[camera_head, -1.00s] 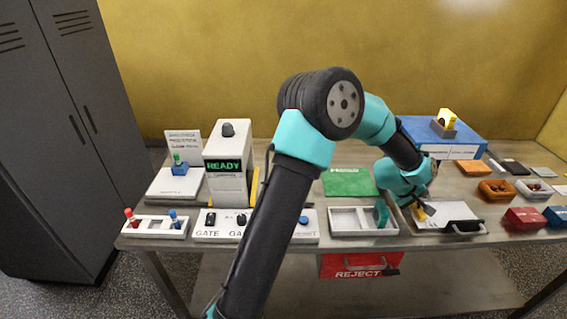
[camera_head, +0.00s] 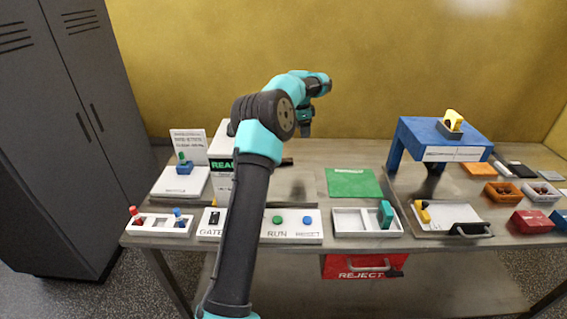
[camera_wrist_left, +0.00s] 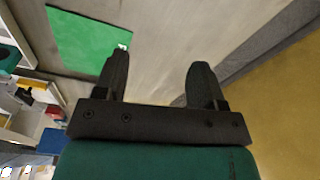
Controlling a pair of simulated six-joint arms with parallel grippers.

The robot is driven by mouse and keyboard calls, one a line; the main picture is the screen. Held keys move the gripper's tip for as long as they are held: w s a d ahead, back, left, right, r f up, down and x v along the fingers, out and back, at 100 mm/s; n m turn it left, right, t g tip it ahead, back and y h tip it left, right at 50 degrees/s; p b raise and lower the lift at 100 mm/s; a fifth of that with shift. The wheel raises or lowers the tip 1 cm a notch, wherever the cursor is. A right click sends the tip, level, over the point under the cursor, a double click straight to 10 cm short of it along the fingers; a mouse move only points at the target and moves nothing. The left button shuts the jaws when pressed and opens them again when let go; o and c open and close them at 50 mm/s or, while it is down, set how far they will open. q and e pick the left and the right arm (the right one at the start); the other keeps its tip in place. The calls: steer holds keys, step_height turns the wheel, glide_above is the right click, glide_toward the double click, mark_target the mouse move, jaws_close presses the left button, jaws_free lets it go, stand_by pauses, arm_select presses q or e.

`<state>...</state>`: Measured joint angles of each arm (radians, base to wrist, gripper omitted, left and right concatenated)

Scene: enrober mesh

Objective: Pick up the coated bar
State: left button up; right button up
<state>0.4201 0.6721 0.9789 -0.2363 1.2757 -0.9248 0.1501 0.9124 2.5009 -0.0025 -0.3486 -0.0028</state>
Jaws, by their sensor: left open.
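My left gripper (camera_head: 305,131) hangs in the air over the back middle of the bench, pointing down, to the left of the green mat (camera_head: 354,182). In the left wrist view its two dark fingers (camera_wrist_left: 160,75) are apart with nothing between them. A small dark brown piece (camera_head: 287,161) shows beside the white READY machine (camera_head: 219,164), partly behind my arm. I cannot tell whether it is the coated bar. No bar shows in the left wrist view, where the green mat (camera_wrist_left: 85,40) lies at upper left. My right gripper is not in view.
A white button panel (camera_head: 295,234) is at the front, partly behind my arm. A two-part white tray (camera_head: 351,233), a handled tray (camera_head: 440,230) and a blue stand (camera_head: 452,140) are to the right. A red REJECT drawer (camera_head: 345,265) hangs below the front edge.

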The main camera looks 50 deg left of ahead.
arm_select(q)
steer(key=s+a+r+m+g, duration=0.1)
steer(key=s+a+r, duration=0.1)
steer(key=s+a, duration=0.2)
steer(key=shift+s+a+m+y, duration=0.25)
steer(key=shift+a+m+y, duration=0.05)
steer(key=shift+a, duration=0.55)
glide_above(285, 160)
step_height(285, 160, down, 12)
steer(key=shift+s+a+f, duration=0.1)
steer(key=shift+a, duration=0.05)
steer(key=shift+w+f, duration=0.2)
steer(key=shift+f, duration=2.4)
